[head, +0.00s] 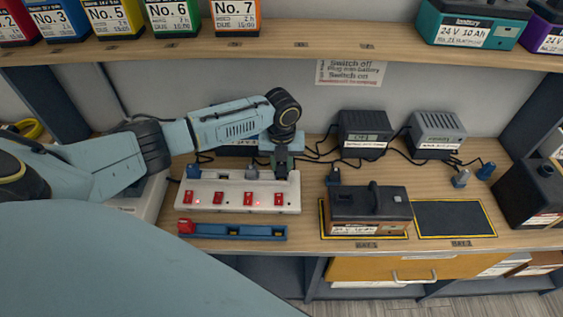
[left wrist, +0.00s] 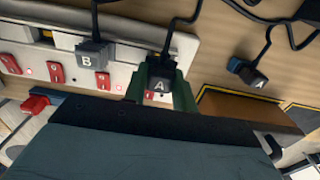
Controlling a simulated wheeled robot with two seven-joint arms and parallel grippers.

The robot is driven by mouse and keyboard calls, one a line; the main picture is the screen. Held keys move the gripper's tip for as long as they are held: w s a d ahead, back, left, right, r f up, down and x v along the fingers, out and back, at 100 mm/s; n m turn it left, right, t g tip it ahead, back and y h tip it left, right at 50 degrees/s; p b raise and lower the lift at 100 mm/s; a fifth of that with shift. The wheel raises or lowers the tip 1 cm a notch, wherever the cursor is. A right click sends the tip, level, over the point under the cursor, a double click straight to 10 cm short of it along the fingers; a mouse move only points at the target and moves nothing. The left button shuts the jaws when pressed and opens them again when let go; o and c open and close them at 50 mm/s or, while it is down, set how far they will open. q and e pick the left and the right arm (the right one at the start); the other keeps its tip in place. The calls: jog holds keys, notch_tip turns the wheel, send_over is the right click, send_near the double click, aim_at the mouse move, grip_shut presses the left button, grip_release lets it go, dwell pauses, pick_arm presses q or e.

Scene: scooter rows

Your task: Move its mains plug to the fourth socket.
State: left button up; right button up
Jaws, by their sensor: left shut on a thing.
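A white socket strip (head: 230,197) with a row of red switches lies on the bench. My left gripper (head: 282,168) points down at its right end, above the rightmost switch (head: 279,200). Whether plug A is seated or just above the socket is hidden. A grey plug marked B (left wrist: 93,54) sits in the strip beside it, also seen in the head view (head: 252,172). A blue plug (head: 193,171) sits at the left end. My right gripper is out of view.
Two chargers (head: 363,133) (head: 437,133) stand at the back with cords. A dark battery (head: 368,207) sits on one mat; the mat beside it (head: 455,219) is bare. A blue rail (head: 232,231) lies in front of the strip. A shelf (head: 300,46) overhangs the back.

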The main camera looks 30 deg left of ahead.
pick_arm(q)
jog(key=shift+f+b, duration=0.55)
jog(key=shift+f, duration=0.4)
jog(key=o, duration=1.1)
notch_tip(320, 180, up, 13)
jog(key=shift+r+p, duration=0.2)
jog(key=shift+p, duration=0.25)
